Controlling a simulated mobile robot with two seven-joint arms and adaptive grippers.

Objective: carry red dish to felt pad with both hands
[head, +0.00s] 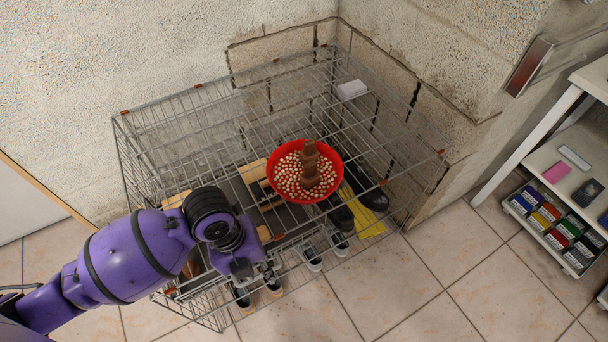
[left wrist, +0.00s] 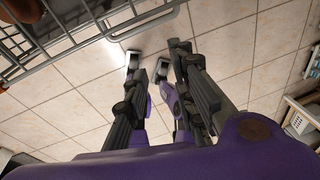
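The red dish (head: 276,166) is a round bowl resting on top of the wire rack in the head view. It holds many small pale and brown pieces, and a brown stepped shape stands up in its middle. My left gripper (head: 257,286) is at the rack's front edge, in front and to the left of the dish and apart from it. In the left wrist view the left gripper (left wrist: 154,62) shows two separated fingers with nothing between them. My right gripper is in neither view. I cannot make out a felt pad for certain.
The wire rack (head: 160,110) stands against the walls, with shoes and a yellow item (head: 369,222) on lower levels. A small white block (head: 351,90) is at its back right. A white shelf unit (head: 540,158) stands far right. Tiled floor (head: 440,270) between is clear.

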